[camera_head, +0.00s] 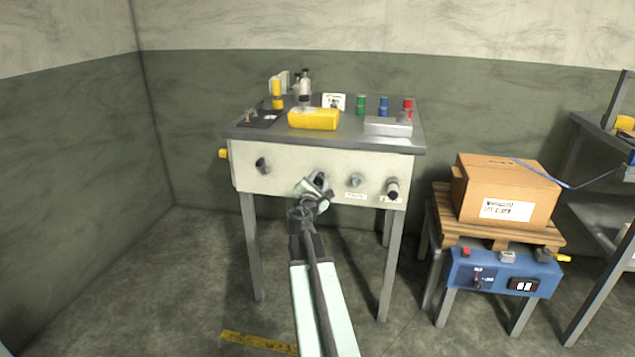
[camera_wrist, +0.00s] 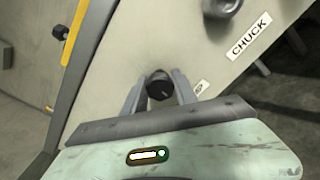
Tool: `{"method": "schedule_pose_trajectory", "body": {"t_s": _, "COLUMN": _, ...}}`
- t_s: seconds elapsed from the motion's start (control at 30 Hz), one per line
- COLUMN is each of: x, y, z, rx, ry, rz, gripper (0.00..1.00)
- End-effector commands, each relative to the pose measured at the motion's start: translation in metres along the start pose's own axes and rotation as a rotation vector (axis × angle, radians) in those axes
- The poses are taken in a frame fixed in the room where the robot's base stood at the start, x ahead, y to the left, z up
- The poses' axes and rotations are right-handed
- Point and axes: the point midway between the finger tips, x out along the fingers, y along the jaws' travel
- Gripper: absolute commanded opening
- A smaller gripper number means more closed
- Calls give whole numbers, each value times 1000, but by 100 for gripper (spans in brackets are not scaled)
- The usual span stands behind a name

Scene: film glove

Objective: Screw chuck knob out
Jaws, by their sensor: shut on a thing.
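The workbench's pale front panel (camera_head: 290,165) carries several knobs. My gripper (camera_head: 318,187) is at the panel, left of a grey knob (camera_head: 356,180). In the wrist view, my gripper (camera_wrist: 160,88) has its two fingers on either side of a round black knob (camera_wrist: 159,86) and is shut on it. A label (camera_wrist: 201,87) beside this knob is partly hidden by a finger. The label reading CHUCK (camera_wrist: 248,36) is to the upper right, just below a grey knob (camera_wrist: 222,6) that is apart from my fingers.
Another black knob (camera_head: 262,165) sits further left on the panel, and one (camera_head: 392,189) at its right end. A cardboard box (camera_head: 505,190) on a pallet stands right. Floor on the left is free.

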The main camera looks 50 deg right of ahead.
Motion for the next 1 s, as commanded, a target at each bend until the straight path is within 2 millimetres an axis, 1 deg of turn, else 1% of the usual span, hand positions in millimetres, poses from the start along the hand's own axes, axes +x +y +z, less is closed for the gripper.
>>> {"method": "schedule_pose_trajectory", "body": {"t_s": 0.03, "x": 1, "y": -4, "z": 3, "rx": -41, "ry": -7, "rz": -9, "gripper": 0}}
{"method": "schedule_pose_trajectory", "body": {"t_s": 1.0, "x": 1, "y": -4, "z": 3, "rx": -962, "ry": -3, "rz": -11, "gripper": 0}}
